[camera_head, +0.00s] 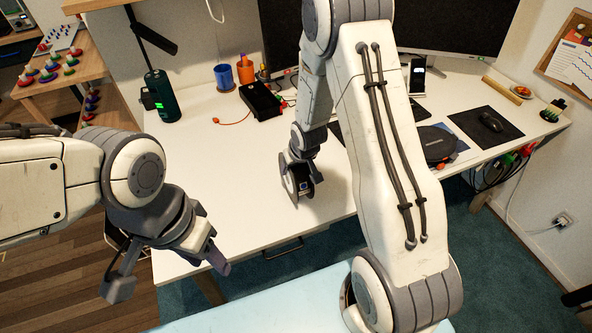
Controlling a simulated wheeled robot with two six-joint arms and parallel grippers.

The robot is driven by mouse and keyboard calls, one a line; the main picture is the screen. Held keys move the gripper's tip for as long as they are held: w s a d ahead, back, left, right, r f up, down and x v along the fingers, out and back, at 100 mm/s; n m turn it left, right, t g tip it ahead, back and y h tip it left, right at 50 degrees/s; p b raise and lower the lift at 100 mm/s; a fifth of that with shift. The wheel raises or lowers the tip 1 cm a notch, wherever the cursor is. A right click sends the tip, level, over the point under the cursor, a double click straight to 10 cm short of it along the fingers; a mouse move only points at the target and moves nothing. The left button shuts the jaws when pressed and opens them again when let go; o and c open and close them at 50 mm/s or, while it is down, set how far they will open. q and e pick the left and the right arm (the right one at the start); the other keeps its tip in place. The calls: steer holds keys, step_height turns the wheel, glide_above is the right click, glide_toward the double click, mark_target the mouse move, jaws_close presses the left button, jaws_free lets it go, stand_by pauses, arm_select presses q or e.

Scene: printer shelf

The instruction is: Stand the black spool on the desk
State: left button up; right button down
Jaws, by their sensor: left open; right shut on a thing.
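The black spool (289,182) is at the middle of the white desk (240,180), by the front half of the top. Its round side is on edge, so it looks upright. My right gripper (302,184) is shut on it and covers much of it. The spool's lower rim is at or just above the desk; I cannot tell whether it touches. My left gripper (172,275) is open and empty, in front of the desk's left front edge, with its fingers spread apart.
A dark green bottle (162,97), an orange cup (246,71), a blue cup (223,78) and a black box (260,101) stand at the back left. A round black case (436,143) and a mouse (491,121) lie at right. The desk's left middle is clear.

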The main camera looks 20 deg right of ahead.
steer(key=shift+f, duration=0.35)
steer(key=shift+f, duration=0.1)
steer(key=shift+c, duration=0.4)
jaws_free()
steer(key=shift+f, duration=0.1)
steer(key=p+v, duration=0.3)
steer(key=v, duration=0.9)
steer(key=shift+p, duration=0.4)
steer(key=s+a+r+n+g, duration=0.1)
steer(key=s+a+r+n, duration=0.1)
steer(key=s+a+r, duration=0.3)
steer(key=s+a+r+n+g, duration=0.2)
steer(key=s+a+r, duration=0.2)
steer(key=s, duration=0.7)
steer(key=s+a+r+n+g, duration=0.1)
steer(key=s+a+r+n, duration=0.2)
steer(key=s, duration=0.6)
steer(key=a+r, duration=0.2)
steer(key=a, duration=0.1)
steer(key=shift+a+r+y, duration=0.2)
steer(key=shift+r+y, duration=0.15)
steer(key=shift+y, duration=0.05)
